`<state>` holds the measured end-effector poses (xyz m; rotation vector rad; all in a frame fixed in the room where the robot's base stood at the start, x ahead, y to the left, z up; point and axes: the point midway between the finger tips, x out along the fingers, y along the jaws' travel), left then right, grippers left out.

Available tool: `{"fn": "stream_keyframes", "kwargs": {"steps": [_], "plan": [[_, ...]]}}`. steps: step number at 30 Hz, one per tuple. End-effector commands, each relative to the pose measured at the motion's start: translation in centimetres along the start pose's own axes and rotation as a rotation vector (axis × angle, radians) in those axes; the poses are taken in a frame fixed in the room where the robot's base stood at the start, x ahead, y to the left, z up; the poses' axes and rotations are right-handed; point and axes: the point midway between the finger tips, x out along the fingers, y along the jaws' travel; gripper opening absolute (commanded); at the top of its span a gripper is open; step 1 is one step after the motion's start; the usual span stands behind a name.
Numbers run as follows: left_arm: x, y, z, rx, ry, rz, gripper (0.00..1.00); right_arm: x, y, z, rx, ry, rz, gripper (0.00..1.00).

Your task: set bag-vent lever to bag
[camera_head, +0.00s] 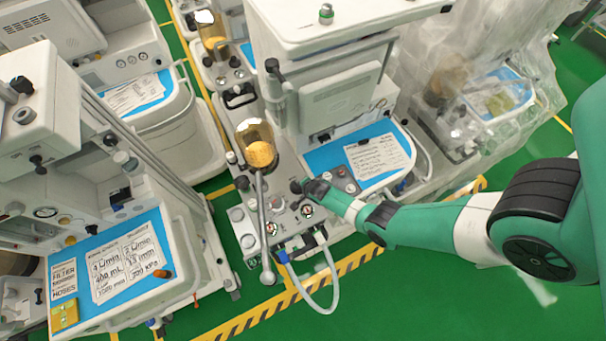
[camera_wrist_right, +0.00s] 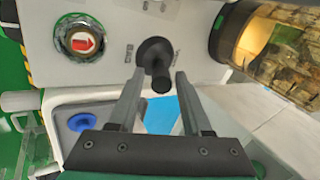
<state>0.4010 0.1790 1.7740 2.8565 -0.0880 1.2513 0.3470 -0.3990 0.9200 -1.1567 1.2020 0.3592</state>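The black bag-vent lever (camera_wrist_right: 155,60) sits on the white panel of the middle cart in the right wrist view. Its knob points toward my gripper, between two small labels too blurred to read surely. My right gripper (camera_wrist_right: 160,78) is open, with one finger on each side of the lever's knob; I cannot tell whether either finger touches it. In the head view my right gripper (camera_head: 306,188) reaches in from the right over the middle cart's control block (camera_head: 275,210) and largely hides the lever there. My left gripper is not in view.
A clear canister with yellow contents (camera_head: 258,148) stands behind the lever; it is close by in the right wrist view (camera_wrist_right: 270,42). A red-and-white arrow indicator (camera_wrist_right: 80,40) is beside the lever. Hoses (camera_head: 325,290) hang at the cart's front. Another cart (camera_head: 190,200) stands left.

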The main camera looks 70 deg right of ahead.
Motion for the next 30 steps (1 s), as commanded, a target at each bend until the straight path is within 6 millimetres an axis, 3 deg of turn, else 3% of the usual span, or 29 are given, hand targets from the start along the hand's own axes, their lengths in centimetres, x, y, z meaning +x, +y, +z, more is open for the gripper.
{"fn": "stream_keyframes", "kwargs": {"steps": [9,13,24,30], "plan": [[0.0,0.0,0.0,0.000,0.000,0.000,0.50,-0.1,0.0,0.0,0.000,0.000,0.000,0.59],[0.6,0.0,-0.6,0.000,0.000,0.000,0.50,-1.0,-0.2,0.0,0.000,0.000,-0.001,0.59],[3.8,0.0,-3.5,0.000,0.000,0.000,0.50,-8.7,-0.2,0.0,-0.001,-0.001,-0.001,0.59],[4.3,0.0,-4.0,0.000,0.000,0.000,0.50,-11.2,-0.1,0.0,-0.001,-0.001,-0.001,0.59]]}}
